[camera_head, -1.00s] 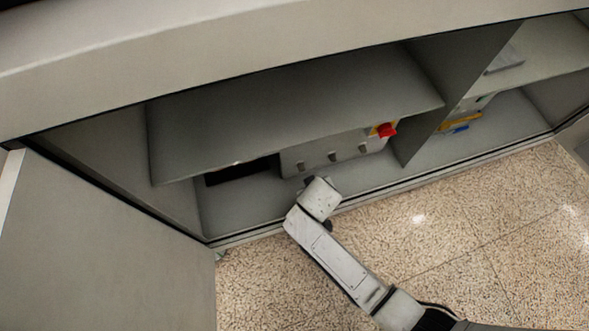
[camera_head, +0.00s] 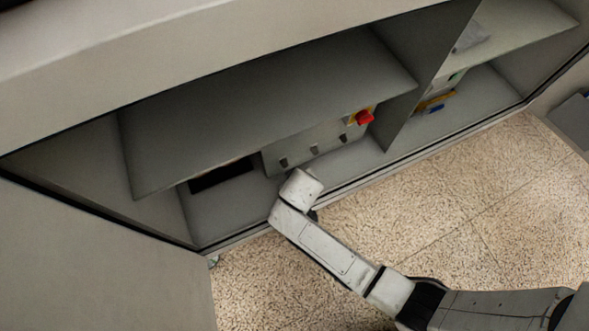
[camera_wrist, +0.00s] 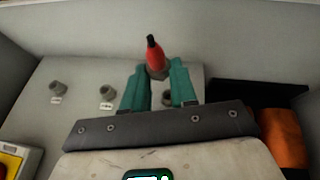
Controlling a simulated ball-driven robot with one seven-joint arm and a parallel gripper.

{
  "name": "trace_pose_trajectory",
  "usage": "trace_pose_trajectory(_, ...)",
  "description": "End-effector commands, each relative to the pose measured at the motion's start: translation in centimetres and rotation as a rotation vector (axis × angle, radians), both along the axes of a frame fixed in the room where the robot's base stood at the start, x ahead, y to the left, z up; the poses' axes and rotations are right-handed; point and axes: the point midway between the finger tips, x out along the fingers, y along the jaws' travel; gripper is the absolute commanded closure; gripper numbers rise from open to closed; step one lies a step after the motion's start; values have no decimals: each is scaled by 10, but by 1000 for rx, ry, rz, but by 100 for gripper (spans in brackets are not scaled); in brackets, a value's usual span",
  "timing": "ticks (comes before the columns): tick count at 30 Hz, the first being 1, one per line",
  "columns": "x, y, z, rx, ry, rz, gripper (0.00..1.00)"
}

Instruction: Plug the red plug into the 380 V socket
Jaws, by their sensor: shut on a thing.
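In the wrist view the red plug (camera_wrist: 154,56), with a dark tip, is held between the green fingertips of my gripper (camera_wrist: 159,68). Beyond the fingers is a grey panel with three round sockets in a row: a left socket (camera_wrist: 58,89), a middle socket (camera_wrist: 106,93) and a right socket (camera_wrist: 167,98), seen between the fingers. Small white labels sit below the left two, too small to read, so I cannot tell which is 380 V. The plug appears apart from the sockets. In the head view the socket box (camera_head: 315,147) shows; my wrist hides the gripper and plug.
A red switch knob (camera_head: 365,117) on yellow sits at the box's right end. A shelf (camera_head: 270,110) hangs above the box and a divider (camera_head: 403,115) stands to its right. An orange object (camera_wrist: 284,137) lies beside my gripper. The floor in front is clear.

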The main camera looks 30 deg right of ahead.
Motion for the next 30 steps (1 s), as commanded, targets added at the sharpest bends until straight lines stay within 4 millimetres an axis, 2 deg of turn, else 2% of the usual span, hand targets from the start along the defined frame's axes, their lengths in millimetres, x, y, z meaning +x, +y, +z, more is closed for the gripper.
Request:
trace_pose_trajectory(12, 31, 5, -1, 4, -1, -85, 100)
trace_pose_trajectory(30, 36, 6, 1, 5, 0, -103, 100)
